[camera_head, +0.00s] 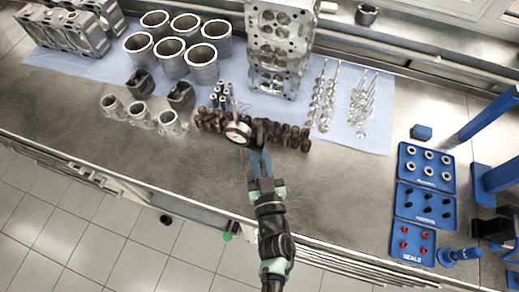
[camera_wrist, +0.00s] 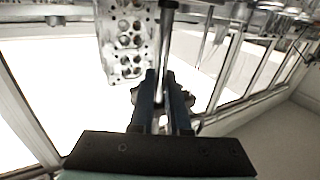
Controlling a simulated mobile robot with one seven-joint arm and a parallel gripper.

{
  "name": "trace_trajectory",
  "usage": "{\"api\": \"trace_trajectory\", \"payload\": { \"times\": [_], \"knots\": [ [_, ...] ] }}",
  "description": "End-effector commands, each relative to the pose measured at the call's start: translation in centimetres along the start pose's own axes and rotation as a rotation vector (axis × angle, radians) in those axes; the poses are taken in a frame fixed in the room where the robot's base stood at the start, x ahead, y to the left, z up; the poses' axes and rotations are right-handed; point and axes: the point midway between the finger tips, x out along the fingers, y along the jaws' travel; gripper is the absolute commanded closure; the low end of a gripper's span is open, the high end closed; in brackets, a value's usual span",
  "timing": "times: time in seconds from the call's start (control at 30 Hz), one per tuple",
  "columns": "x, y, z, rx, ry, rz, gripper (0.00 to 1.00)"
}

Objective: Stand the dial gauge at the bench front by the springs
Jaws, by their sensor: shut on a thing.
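The dial gauge (camera_head: 238,133) has a round white face in a metal rim, with a dark stand beside it. My gripper (camera_head: 261,152) reaches in from the bench front and is shut on the gauge's stand. A row of dark brown parts, which look like the springs (camera_head: 292,137), lies just behind the gauge. The gauge and my fingers hide the middle of this row. I cannot tell whether the stand's base touches the bench.
A cylinder head (camera_head: 276,45) stands behind on the blue mat (camera_head: 350,132), with liners (camera_head: 203,64) and pistons (camera_head: 180,95) to its left and valves (camera_head: 322,95) to its right. Blue trays (camera_head: 425,205) lie far right. The steel bench front (camera_head: 130,150) is clear.

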Motion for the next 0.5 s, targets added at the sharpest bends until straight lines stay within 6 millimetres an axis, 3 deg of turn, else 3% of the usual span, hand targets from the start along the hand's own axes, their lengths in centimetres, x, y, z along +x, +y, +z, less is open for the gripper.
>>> {"api": "trace_trajectory", "payload": {
  "times": [0.5],
  "knots": [
    [0.2,0.0,2.7,-0.001,0.013,-0.003,1.00]
  ]
}}
